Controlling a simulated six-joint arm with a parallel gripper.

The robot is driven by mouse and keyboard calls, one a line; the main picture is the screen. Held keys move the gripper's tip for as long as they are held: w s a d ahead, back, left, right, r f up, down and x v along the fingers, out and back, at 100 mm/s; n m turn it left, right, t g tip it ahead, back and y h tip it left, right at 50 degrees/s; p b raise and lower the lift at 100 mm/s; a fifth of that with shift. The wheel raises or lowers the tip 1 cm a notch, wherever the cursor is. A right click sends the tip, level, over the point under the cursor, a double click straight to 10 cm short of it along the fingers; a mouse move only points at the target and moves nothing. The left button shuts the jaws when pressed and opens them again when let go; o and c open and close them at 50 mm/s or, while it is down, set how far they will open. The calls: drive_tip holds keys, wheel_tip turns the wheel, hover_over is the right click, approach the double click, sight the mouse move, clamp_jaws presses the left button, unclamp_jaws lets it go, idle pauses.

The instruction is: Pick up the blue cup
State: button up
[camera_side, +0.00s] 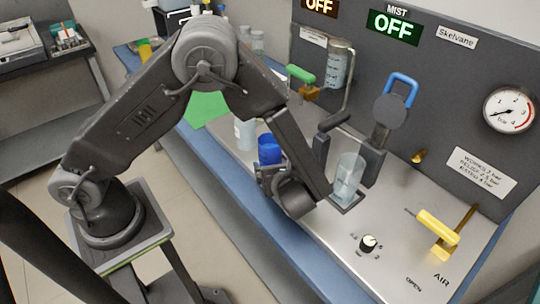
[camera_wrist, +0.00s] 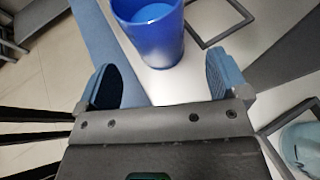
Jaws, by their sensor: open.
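The blue cup (camera_side: 269,149) stands upright on the light metal worktop, just behind my gripper in the side view. In the wrist view the blue cup (camera_wrist: 152,36) is at the top centre, its open mouth partly cut off by the frame edge. My gripper (camera_wrist: 165,78) is open, with one finger on each side and the cup ahead, a little beyond the fingertips. Nothing is between the fingers. In the side view my gripper (camera_side: 264,178) is low, close to the cup, and its wrist hides part of the cup's lower side.
A clear beaker (camera_side: 348,178) stands in a dark square frame to the right; it also shows in the wrist view (camera_wrist: 304,145). An empty dark frame (camera_wrist: 222,22) lies beside the cup. A pale bottle (camera_side: 245,133) stands behind. The panel has a yellow handle (camera_side: 438,227).

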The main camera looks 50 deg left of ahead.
sight(273, 161)
drive_tip(key=x, duration=0.5)
drive_tip(key=shift+s+f, duration=0.1)
drive_tip(key=c, duration=1.1)
